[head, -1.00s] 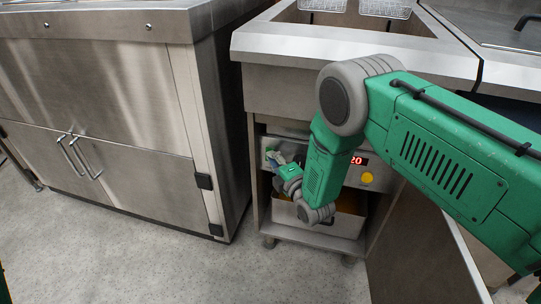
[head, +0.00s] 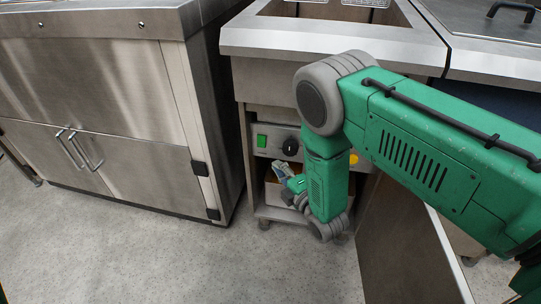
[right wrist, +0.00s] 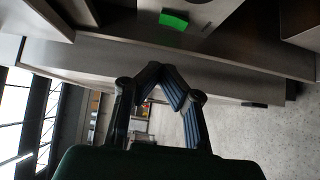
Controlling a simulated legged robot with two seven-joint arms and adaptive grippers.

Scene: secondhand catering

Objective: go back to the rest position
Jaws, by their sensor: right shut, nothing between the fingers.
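My right arm reaches in from the right in the head view, bent down in front of the fryer cabinet. My right gripper (head: 282,170) is small and partly hidden by its own wrist, near the open lower bay of the cabinet. In the right wrist view its fingers (right wrist: 162,72) meet at the tips and hold nothing. My left gripper is not in view.
The fryer control panel has a green switch (head: 262,141) and a black knob (head: 290,147). The green switch also shows in the right wrist view (right wrist: 174,19). A steel cabinet (head: 100,100) stands at left. An open door panel (head: 408,250) stands at right. The floor (head: 170,260) in front is clear.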

